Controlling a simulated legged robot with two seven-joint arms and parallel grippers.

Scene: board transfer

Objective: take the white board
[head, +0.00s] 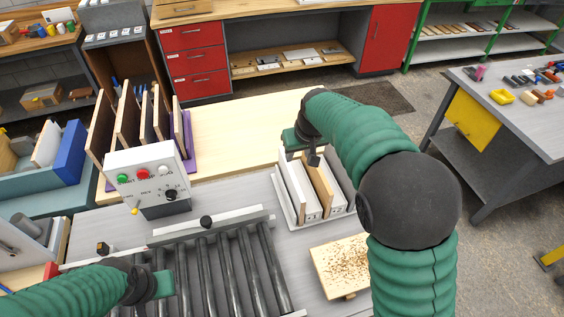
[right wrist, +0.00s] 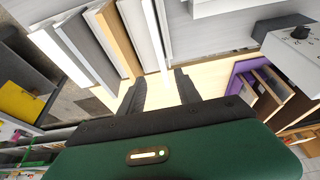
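White boards stand upright in a white rack (head: 281,206) right of centre in the head view. One white board (head: 296,188) is at the rack's left, with a brown board (head: 319,184) to its right and another pale board beyond. My right gripper (head: 311,156) is over the rack's far end. In the right wrist view its two dark fingers (right wrist: 162,86) are apart with nothing between them, and a white board (right wrist: 138,32) stands just beyond them. My left gripper (head: 163,284) is low over the rollers at lower left; its fingers cannot be made out.
A roller conveyor (head: 215,262) fills the lower middle. A control box (head: 148,178) with buttons stands left, before a purple rack (head: 188,150) of brown boards. A speckled wooden board (head: 342,266) lies in front of the white rack. The pale wooden tabletop (head: 235,125) behind is clear.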

